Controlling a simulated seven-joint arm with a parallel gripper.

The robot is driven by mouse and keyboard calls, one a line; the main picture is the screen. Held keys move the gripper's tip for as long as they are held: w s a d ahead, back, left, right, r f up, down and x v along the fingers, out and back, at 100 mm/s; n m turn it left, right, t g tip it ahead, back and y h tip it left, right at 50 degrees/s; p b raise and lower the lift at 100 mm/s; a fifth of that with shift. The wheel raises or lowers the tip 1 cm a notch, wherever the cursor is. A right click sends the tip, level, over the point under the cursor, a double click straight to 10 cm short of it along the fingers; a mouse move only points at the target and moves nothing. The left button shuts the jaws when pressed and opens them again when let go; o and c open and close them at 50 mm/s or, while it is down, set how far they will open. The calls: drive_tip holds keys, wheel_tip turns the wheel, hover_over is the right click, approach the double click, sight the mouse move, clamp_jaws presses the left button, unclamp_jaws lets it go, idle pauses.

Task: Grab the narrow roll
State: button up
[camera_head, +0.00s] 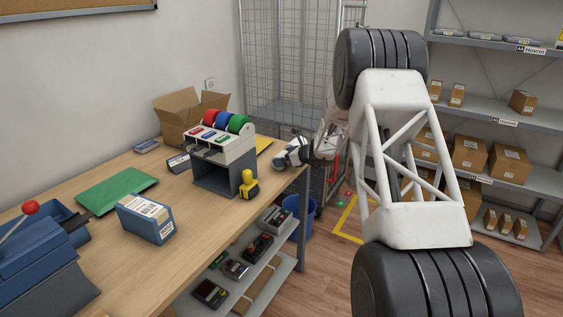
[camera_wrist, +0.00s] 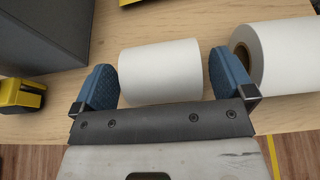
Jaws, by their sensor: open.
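Two plain white rolls lie on the wooden counter in the wrist view. The shorter-looking roll (camera_wrist: 160,70) lies on its side between my fingers. The other roll (camera_wrist: 287,52) is at the right, its brown core facing left, and it runs out of the picture. My gripper (camera_wrist: 163,82) is open, with one blue finger on each side of the first roll. The fingers are very close to its ends; I cannot tell whether they touch. The right finger sits between the two rolls. In the head view my gripper (camera_head: 287,156) is at the counter's far right end, and the rolls cannot be made out.
A grey tape dispenser (camera_head: 225,168) with coloured rolls stands left of my gripper. A yellow and black tool (camera_head: 249,186) is at the counter's front edge; it also shows in the wrist view (camera_wrist: 20,96). An open carton (camera_head: 184,112) stands behind. A blue box (camera_head: 146,219) is nearer.

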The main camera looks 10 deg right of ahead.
sight(281, 154)
drive_tip(key=shift+x, duration=0.8)
drive_tip(key=c, duration=1)
drive_tip(key=shift+o, duration=0.2)
drive_tip(key=shift+r, duration=0.1)
drive_tip(key=shift+r, duration=0.65)
wheel_tip(281, 154, up, 2)
drive_tip(key=shift+r, duration=0.15)
drive_tip(key=s+a+r, duration=0.1)
drive_tip(key=s, duration=1.5)
drive_tip(key=shift+a, duration=0.2)
